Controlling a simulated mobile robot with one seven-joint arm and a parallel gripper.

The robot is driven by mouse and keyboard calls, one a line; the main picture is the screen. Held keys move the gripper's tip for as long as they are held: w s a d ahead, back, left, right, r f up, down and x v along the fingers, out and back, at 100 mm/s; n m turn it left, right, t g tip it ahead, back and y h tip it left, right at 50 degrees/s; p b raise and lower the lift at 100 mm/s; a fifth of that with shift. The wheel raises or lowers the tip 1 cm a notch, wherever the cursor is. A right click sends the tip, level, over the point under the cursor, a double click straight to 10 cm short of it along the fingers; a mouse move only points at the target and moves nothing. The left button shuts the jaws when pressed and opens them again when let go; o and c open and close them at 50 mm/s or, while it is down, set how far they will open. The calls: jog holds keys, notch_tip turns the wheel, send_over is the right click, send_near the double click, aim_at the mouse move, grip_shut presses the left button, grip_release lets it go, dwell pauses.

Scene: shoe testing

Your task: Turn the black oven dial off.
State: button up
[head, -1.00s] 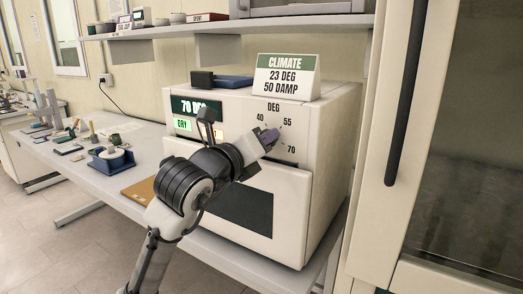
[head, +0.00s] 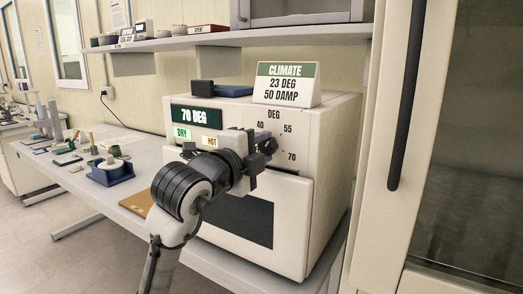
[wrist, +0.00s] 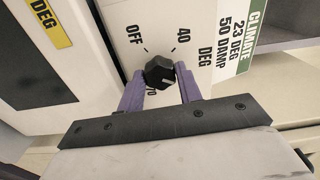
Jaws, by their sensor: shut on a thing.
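The black oven dial (wrist: 159,72) sits on the white panel of the oven (head: 293,190). OFF and 40 show around it in the wrist view; the 70 mark is partly covered. Its pointer direction is not clear. My gripper (wrist: 157,79) has its purple fingers on either side of the dial, shut on it. In the head view my gripper (head: 263,148) is at the oven's upper right front and hides much of the dial. The green display (head: 194,115) reads 70 DEG, above a DRY label and a lit HOT label (head: 210,142).
A climate sign (head: 287,84) and a blue item with a black block stand on the oven. A shelf (head: 240,38) runs above. The tall cabinet door with a dark handle (head: 407,100) is close on the right. Small tools lie on the table at left.

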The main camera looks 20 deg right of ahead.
jog(key=n, duration=0.4)
jog(key=shift+n, duration=0.4)
jog(key=n+p, duration=0.1)
jog(key=n, duration=0.2)
jog(key=shift+n, duration=0.3)
jog(key=n+p, duration=0.1)
jog(key=n, duration=0.2)
jog(key=shift+n, duration=0.3)
jog(key=n+p, duration=0.2)
jog(key=n, duration=0.1)
jog(key=shift+n, duration=0.3)
jog(key=n+p, duration=0.2)
jog(key=n, duration=0.1)
jog(key=shift+n, duration=0.4)
jog(key=n+p, duration=0.3)
jog(key=n, duration=0.1)
jog(key=shift+r, duration=0.1)
jog(key=n+p, duration=0.1)
jog(key=n, duration=0.2)
jog(key=shift+n+p, duration=0.4)
jog(key=shift+n, duration=1.5)
